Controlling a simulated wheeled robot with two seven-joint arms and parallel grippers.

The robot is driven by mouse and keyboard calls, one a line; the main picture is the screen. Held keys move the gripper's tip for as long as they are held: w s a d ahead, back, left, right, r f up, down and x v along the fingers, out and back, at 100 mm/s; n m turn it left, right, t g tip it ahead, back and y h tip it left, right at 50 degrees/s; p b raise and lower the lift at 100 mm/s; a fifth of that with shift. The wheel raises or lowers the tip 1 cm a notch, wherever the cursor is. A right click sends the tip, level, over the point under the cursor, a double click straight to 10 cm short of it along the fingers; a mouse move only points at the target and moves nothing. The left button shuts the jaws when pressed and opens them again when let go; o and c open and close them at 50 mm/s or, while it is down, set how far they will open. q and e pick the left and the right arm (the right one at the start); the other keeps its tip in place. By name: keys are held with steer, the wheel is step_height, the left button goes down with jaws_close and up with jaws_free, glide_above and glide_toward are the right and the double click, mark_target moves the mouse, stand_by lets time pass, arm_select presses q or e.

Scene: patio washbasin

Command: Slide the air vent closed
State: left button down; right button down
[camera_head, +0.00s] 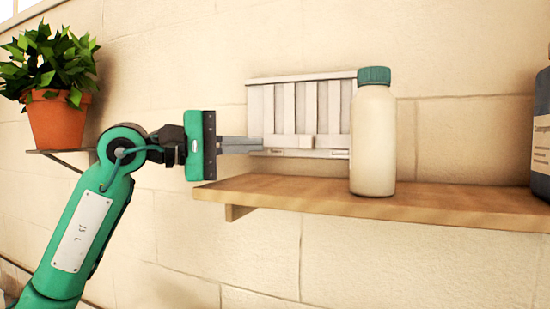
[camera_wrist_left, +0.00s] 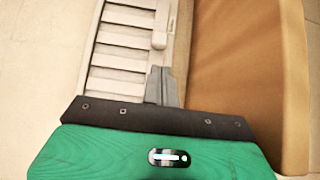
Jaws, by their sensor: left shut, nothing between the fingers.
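The air vent (camera_head: 342,105) is a pale slatted panel on the wall, with upright slats in the head view. A small slider knob (camera_head: 306,141) sits on its lower rail, near the middle. My left gripper (camera_head: 260,145) is shut and empty at the vent's lower left, its tips pointing right toward the knob. In the left wrist view the shut fingertips (camera_wrist_left: 161,72) lie along the rail, just short of the knob (camera_wrist_left: 159,40), with a small gap seeming to remain. The vent's right part is hidden behind a bottle in the head view. My right gripper is not in view.
A wooden shelf (camera_head: 285,192) runs just below the vent. A cream bottle (camera_head: 373,145) with a green cap stands on it, in front of the vent's right end. A dark bottle (camera_head: 542,130) is at the far right. A potted plant (camera_head: 58,121) stands at left.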

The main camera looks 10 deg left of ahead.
arm_select(q)
steer(key=b+v, duration=0.1)
steer(key=v, duration=0.4)
steer(key=shift+a+f+b, duration=0.15)
steer(key=shift+a+b, duration=0.15)
steer(key=shift+b, duration=0.05)
steer(key=shift+s+a, duration=0.45)
steer(key=shift+a, duration=0.05)
steer(key=shift+s+a, duration=0.1)
steer(key=shift+a, duration=0.1)
